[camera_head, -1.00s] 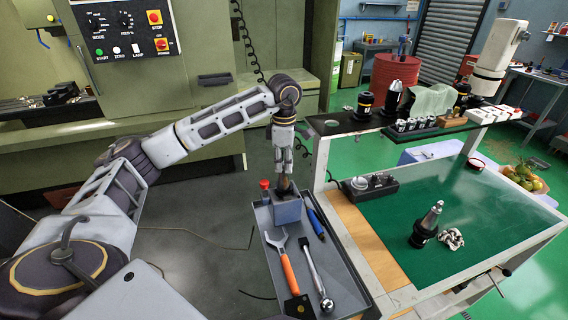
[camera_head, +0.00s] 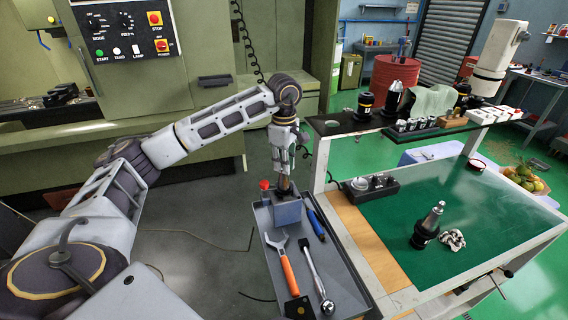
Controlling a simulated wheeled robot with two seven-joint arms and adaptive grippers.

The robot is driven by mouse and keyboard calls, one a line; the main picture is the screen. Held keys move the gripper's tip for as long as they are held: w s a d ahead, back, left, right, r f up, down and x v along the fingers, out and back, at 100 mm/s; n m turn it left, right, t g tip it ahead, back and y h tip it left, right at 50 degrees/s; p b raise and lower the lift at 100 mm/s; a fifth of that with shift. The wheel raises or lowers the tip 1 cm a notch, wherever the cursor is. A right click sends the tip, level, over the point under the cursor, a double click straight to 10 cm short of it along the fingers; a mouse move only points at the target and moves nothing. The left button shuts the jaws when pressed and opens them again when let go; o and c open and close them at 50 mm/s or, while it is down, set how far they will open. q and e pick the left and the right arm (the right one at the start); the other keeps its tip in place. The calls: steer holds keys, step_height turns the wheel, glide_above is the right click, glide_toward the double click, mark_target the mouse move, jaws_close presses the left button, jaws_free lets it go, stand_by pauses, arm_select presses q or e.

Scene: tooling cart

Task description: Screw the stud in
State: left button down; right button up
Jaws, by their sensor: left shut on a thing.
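My left gripper (camera_head: 285,183) points down over a small grey-blue box (camera_head: 287,212) at the far end of the grey tray (camera_head: 350,290). It is shut on a small brownish thing at the box's opening; the fingers and the box hide most of it. A tool holder (camera_head: 425,235) stands upright on the green mat (camera_head: 390,265), its metal taper pointing up with a narrow tip. I cannot tell whether that tip is a stud. No separate stud is clear to me. My right gripper is not in view.
An orange-handled wrench (camera_head: 288,270), a ratchet (camera_head: 318,275) and a blue-handled tool (camera_head: 317,224) lie in the tray. A raised black shelf (camera_head: 345,123) bears several holders. The mat's near part is clear.

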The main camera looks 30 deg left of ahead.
arm_select(q)
steer(key=shift+m, duration=1)
steer(key=shift+m+b, duration=0.45)
steer(key=shift+m, duration=1.25)
steer(key=c, duration=1.3)
jaws_free()
steer(key=shift+r, duration=0.1)
